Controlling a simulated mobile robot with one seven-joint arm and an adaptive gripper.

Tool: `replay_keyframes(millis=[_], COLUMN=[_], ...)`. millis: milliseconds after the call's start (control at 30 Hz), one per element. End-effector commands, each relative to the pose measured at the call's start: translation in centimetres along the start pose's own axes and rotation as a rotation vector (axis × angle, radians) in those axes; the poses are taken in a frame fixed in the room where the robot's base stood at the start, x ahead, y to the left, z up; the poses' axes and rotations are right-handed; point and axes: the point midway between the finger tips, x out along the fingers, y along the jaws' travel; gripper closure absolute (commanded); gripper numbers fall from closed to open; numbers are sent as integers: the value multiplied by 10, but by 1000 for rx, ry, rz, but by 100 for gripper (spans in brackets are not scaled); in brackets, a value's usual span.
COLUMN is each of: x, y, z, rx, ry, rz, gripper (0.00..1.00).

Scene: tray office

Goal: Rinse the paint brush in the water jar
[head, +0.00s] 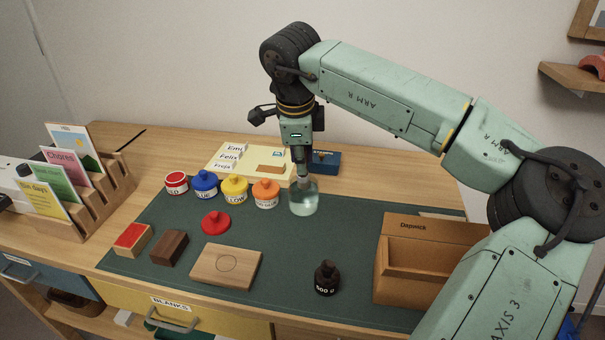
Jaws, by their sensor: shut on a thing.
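The water jar (303,203) is clear glass with pale water in it and stands on the green mat, right of the paint pots. My gripper (301,178) points straight down at the jar's mouth. It is shut on a thin thing, taken as the paint brush, which is mostly hidden by the fingers and the jar. I cannot make out its bristles or how deep they reach. The red paint pot (176,184) stands without its lid, and a red lid (215,223) lies on the mat.
Blue (205,183), yellow (235,189) and orange (266,194) pots stand lidded left of the jar. A wooden block (226,267), a dark bottle (326,279) and a Dispatch box (433,232) are nearer. A card rack (105,188) stands left. The mat's middle is clear.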

Motion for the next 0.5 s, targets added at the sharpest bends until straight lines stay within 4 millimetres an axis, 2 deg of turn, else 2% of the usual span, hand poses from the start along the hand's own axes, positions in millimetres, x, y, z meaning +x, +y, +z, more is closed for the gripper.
replay_keyframes(millis=[33,500], x=[-8,-44], y=[-2,-13], z=[0,-2], rx=[0,-1], ry=[0,0], rz=[-1,0], gripper=[100,100])
